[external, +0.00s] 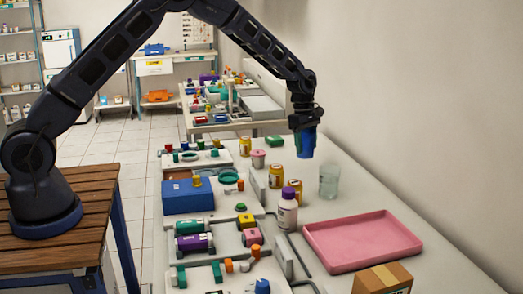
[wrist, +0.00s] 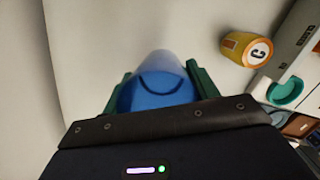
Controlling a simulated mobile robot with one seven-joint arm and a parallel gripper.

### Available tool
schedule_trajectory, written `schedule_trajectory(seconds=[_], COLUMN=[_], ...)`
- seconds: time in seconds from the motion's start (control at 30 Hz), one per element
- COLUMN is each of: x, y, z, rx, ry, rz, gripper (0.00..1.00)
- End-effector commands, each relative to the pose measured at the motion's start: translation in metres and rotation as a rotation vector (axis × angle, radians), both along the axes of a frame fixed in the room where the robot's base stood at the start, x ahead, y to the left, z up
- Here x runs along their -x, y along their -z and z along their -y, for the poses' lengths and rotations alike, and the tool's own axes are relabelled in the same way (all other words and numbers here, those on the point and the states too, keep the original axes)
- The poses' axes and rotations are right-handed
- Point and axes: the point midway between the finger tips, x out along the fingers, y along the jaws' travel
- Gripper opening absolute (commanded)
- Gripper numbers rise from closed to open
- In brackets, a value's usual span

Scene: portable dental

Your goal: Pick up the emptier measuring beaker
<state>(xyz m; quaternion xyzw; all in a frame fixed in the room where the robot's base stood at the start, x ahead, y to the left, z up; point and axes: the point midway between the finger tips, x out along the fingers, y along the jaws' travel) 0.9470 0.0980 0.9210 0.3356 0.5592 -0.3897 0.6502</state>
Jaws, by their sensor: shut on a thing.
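My gripper (external: 305,134) is shut on a blue measuring beaker (external: 306,148) and holds it above the table, near its far right side. In the wrist view, the beaker (wrist: 160,92) sits between the green fingers of my gripper (wrist: 159,72); it has a pale translucent wall and shows blue, with a dark curved line. I cannot tell how full it is. A second, clear greyish beaker (external: 329,181) stands upright on the table below and to the right of the held one, apart from it. Its fill level is also unclear.
Yellow jars (external: 275,177), a purple-capped white bottle (external: 288,210) and a pink tray (external: 362,241) stand near the clear beaker. A cardboard box (external: 383,279) is at the front. The wrist view shows a yellow jar (wrist: 246,48). The table's right side is bare (external: 350,160).

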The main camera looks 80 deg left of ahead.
Motion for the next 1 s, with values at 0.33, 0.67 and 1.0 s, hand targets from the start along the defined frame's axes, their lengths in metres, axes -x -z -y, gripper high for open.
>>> schedule_trajectory(seconds=[0.33,0.67,1.0], x=[0.0,0.0,0.0], y=[-0.041,-0.077,-0.107], z=[0.0,0.0,0.0], rx=[-0.001,0.0,0.0], ry=[-0.001,0.0,0.0], rz=[0.002,0.0,0.001], gripper=[0.35,0.35,0.35])
